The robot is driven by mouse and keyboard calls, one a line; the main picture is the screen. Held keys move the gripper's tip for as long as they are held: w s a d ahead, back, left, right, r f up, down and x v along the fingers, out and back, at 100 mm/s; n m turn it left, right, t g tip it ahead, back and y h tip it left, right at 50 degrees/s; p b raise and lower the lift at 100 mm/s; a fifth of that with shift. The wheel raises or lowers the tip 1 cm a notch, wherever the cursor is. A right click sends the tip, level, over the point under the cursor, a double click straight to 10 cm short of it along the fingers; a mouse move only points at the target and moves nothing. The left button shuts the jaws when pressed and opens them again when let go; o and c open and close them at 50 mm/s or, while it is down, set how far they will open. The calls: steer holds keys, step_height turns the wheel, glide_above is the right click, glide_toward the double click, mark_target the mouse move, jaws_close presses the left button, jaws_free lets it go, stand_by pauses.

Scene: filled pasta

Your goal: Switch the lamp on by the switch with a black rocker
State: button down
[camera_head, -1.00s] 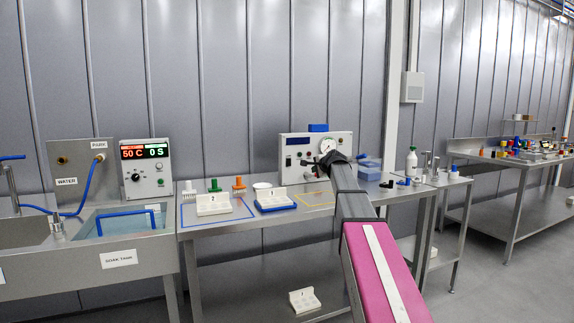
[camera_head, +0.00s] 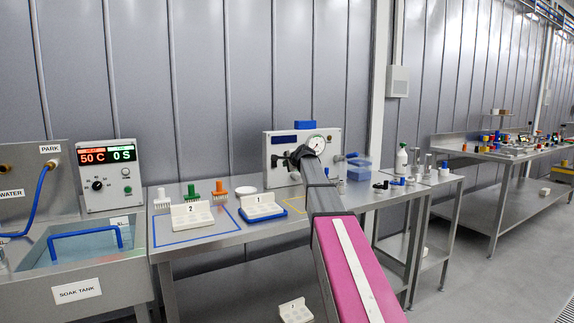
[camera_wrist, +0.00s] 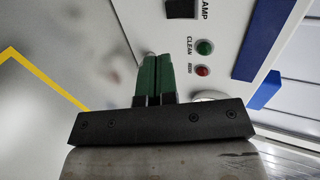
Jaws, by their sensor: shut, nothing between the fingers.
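A black rocker switch (camera_wrist: 181,9) shows at the top edge of the wrist view, on a white panel with a partly cut label ending in "AMP". My gripper (camera_wrist: 155,58) has its two green fingers together with nothing between them. Its fingertips are below and left of the rocker in the wrist view, apart from it in the picture. In the head view my gripper (camera_head: 299,157) is in front of the white panel box (camera_head: 278,144) on the bench, and my arm hides part of that box. The lamp is not identifiable.
A green button (camera_wrist: 205,47) marked "CLEAN" and a red button (camera_wrist: 202,71) sit beside the fingers. A round gauge (camera_head: 317,143) is on the box.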

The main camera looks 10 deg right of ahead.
mark_target(275, 167)
steer(key=x, duration=0.7)
steer(key=r+x, duration=0.1)
steer(key=x, duration=0.3)
steer(key=shift+w+a, duration=0.15)
steer(key=shift+w, duration=0.1)
steer(key=shift+w, duration=0.1)
